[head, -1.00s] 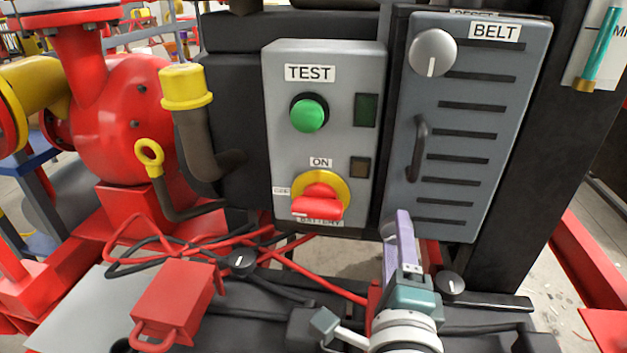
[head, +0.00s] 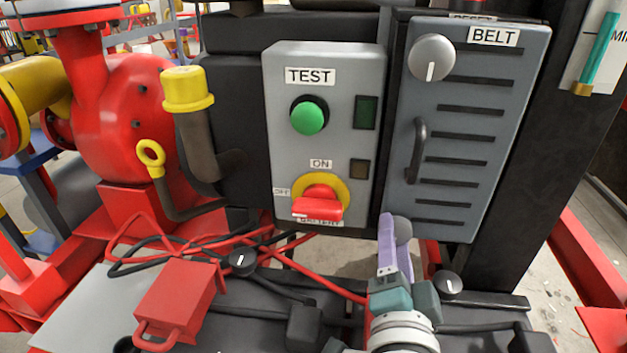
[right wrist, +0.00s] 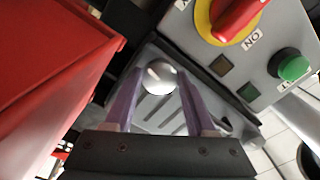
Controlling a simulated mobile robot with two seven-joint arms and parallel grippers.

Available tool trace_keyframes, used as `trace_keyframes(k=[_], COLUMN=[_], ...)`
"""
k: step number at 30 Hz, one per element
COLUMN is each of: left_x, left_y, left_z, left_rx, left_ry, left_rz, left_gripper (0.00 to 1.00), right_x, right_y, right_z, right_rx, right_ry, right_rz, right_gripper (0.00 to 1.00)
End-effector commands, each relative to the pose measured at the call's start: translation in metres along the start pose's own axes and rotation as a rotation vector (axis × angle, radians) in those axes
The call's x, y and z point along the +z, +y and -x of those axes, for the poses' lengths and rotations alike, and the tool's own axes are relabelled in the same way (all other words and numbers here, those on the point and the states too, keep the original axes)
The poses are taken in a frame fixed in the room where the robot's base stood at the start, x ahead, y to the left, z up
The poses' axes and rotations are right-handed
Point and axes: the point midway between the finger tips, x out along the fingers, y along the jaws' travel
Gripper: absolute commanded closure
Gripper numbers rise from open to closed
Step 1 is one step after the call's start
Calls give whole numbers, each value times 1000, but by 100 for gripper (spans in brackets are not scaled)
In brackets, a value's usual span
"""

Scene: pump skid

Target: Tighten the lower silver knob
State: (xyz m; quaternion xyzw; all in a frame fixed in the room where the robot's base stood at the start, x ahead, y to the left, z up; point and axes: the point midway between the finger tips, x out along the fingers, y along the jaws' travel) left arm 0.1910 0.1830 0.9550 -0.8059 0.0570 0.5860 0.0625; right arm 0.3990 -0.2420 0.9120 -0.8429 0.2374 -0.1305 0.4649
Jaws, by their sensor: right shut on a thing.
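The lower silver knob (head: 404,229) is at the bottom edge of the grey BELT panel (head: 478,130), partly hidden behind my right gripper's finger. My right gripper (head: 394,232) has purple fingers and reaches up to it from below. In the right wrist view the round knob (right wrist: 160,76) sits between the tips of the two purple fingers (right wrist: 156,82), and the gripper is shut on it. The knob's pointer mark cannot be made out. The upper silver knob (head: 432,57) is at the panel's top left, its line pointing down. My left gripper is not in view.
Left of the panel is a grey box with a green TEST button (head: 309,117) and a red and yellow battery switch (head: 319,197). Black dial knobs (head: 449,284) and (head: 240,262), cables and a red padlock-like box (head: 176,303) lie below.

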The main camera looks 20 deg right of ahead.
Motion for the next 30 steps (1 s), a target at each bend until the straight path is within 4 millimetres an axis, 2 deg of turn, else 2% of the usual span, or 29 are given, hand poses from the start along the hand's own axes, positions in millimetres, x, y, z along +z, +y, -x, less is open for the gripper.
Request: trace_keyframes(k=[17,18,25,30], left_x=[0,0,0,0], left_y=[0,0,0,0], left_z=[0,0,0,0], left_rx=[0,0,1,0], left_ry=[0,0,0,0], left_rz=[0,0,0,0], left_gripper=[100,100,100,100], right_x=[-1,-1,0,0], right_y=[-1,-1,0,0], right_z=[0,0,0,0], right_rx=[-2,-2,-1,-1], right_ry=[4,5,2,2], right_rz=[29,29,28,28], right_gripper=[100,40,15,15])
